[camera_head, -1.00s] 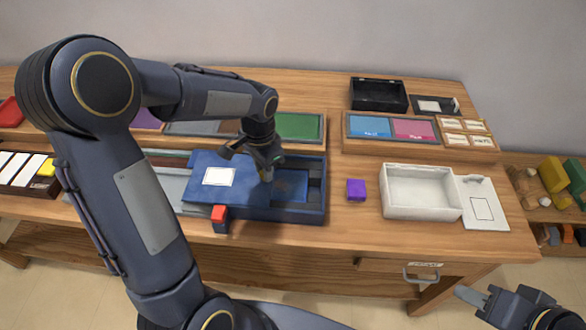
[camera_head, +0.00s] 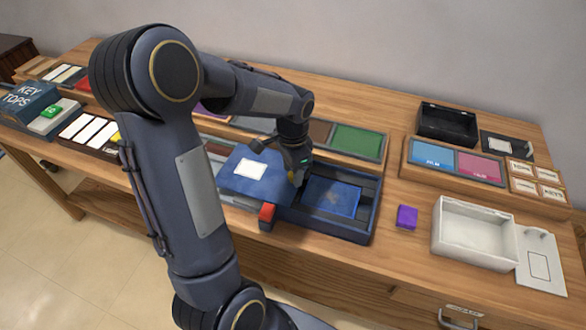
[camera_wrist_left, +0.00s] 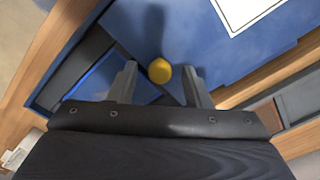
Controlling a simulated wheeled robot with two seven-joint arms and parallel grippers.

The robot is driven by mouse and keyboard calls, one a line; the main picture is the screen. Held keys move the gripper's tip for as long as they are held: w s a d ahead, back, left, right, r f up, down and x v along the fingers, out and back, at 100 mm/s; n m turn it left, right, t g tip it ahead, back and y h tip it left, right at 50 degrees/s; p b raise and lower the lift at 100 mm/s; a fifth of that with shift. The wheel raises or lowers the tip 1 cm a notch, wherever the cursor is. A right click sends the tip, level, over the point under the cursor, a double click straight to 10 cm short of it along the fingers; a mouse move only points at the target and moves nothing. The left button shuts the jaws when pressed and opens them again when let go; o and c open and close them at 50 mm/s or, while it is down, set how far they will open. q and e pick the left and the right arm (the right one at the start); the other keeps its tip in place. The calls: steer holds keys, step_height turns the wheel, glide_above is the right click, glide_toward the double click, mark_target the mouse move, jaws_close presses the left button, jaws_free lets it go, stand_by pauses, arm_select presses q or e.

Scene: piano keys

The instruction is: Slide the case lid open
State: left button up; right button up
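The blue case (camera_head: 372,215) lies on the bench. Its flat blue lid (camera_head: 238,185), with a white label (camera_head: 251,169), is shifted left, so the right part of the case is uncovered and a blue floor panel (camera_head: 331,196) shows inside. My left gripper (camera_head: 296,177) is down at the lid's right end. In the left wrist view a round yellow knob (camera_wrist_left: 160,71) on the lid lies between the two fingers (camera_wrist_left: 158,86), with a small gap visible on each side. A red block (camera_head: 267,214) is at the case's front. My right gripper is out of view.
A purple cube (camera_head: 406,217) and an open white box (camera_head: 441,244) stand right of the case. A tray with a green panel (camera_head: 358,140) lies behind it. A black open box (camera_head: 447,123) is at the back right. My left arm hides part of the bench.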

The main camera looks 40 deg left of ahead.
arm_select(q)
steer(key=shift+r, duration=3.9)
